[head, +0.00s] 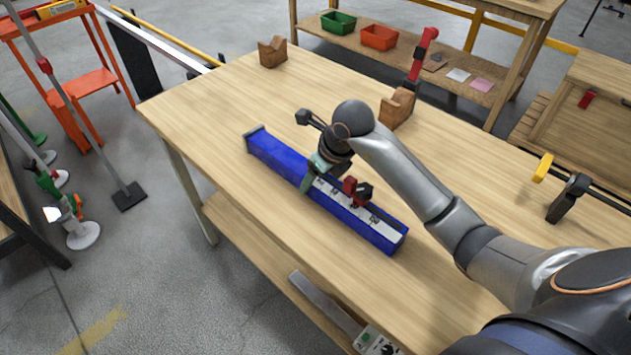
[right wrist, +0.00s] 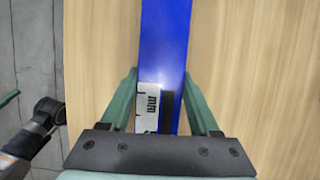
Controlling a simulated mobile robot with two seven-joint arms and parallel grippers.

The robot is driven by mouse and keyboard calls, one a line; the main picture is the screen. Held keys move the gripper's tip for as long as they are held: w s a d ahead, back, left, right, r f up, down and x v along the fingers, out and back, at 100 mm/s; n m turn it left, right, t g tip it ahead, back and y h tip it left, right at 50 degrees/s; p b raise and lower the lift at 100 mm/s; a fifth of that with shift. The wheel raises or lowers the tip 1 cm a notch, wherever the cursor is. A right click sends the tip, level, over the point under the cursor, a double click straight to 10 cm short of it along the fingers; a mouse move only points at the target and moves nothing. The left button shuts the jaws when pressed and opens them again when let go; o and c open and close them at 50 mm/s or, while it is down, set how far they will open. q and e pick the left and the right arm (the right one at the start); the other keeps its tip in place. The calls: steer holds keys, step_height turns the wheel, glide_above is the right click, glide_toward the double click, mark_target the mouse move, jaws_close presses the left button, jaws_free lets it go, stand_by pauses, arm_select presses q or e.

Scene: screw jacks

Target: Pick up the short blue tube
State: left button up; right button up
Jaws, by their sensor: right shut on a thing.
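The blue tube (head: 277,156) is a long square bar lying lengthwise across the wooden workbench (head: 225,110). A white strip with black marks runs along its near half. In the right wrist view the tube (right wrist: 165,40) passes between the two green fingers. My right gripper (head: 313,176) comes down over the tube's middle, its fingers shut on the tube's two sides. Part of the tube is hidden under the gripper. I cannot tell any gap between tube and bench.
Another wooden block (head: 272,52) stands at the far left corner. A bar clamp (head: 568,196) with a yellow end lies at right. The bench left of the tube is bare.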

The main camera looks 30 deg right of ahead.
jaws_close()
steer(key=shift+w+r, duration=0.15)
steer(key=shift+r, duration=0.05)
stand_by(0.3)
